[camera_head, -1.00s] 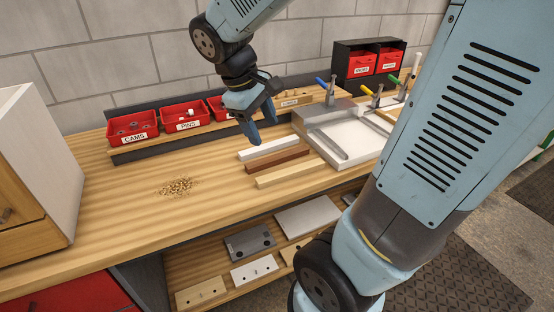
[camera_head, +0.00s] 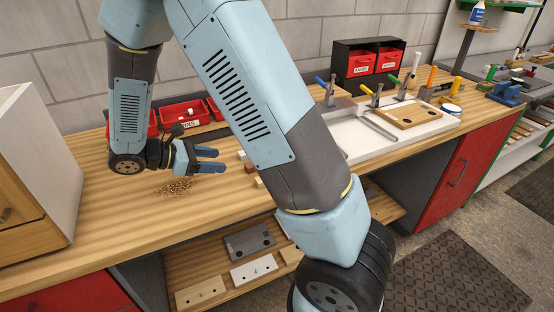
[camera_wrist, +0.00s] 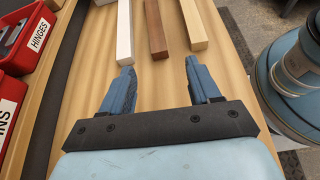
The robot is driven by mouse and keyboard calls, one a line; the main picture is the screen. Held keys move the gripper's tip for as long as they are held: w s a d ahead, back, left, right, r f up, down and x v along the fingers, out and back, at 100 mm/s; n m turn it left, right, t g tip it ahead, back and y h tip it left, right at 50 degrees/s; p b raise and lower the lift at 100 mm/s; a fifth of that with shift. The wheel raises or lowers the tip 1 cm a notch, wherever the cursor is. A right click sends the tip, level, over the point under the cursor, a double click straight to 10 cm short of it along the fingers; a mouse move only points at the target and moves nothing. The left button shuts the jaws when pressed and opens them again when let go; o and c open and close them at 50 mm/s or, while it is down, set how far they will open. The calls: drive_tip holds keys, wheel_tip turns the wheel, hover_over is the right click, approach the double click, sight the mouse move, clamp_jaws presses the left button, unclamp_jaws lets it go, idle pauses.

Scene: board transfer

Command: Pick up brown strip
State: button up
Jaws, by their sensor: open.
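The brown strip (camera_wrist: 156,28) lies on the bench between a white strip (camera_wrist: 124,32) and a pale wood strip (camera_wrist: 193,24) in the wrist view. Only its left end (camera_head: 249,167) shows in the head view; my arm hides the rest. My gripper (camera_wrist: 157,68) is open and empty, with its fingers either side of the brown strip's line and short of its near end. In the head view my gripper (camera_head: 213,160) is low over the bench, left of the strips, pointing right.
Red bins (camera_head: 182,112) stand along the back of the bench, near my arm. Wood shavings (camera_head: 176,187) lie below my gripper. A white tray with a board (camera_head: 410,115) and clamps is at the right. A cabinet (camera_head: 40,165) stands at the left.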

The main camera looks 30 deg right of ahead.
drive_tip(key=shift+w+a+f+n+t, duration=0.2)
drive_tip(key=shift+a+f+n+t, duration=0.15)
drive_tip(key=shift+f, duration=0.2)
drive_tip(key=shift+d+f+h, duration=0.2)
drive_tip(key=shift+d+h, duration=0.05)
drive_tip(key=shift+h, duration=0.05)
drive_tip(key=x, duration=0.8)
drive_tip(key=shift+s, duration=0.1)
drive_tip(key=shift+r+x, duration=0.15)
drive_tip(key=shift+x, duration=1.15)
drive_tip(key=shift+r+x, duration=0.15)
drive_tip(key=shift+x, duration=1.1)
drive_tip(key=shift+s+d, duration=0.1)
drive_tip(key=shift+c, duration=0.3)
drive_tip(key=c, duration=1)
drive_tip(key=shift+c, duration=0.2)
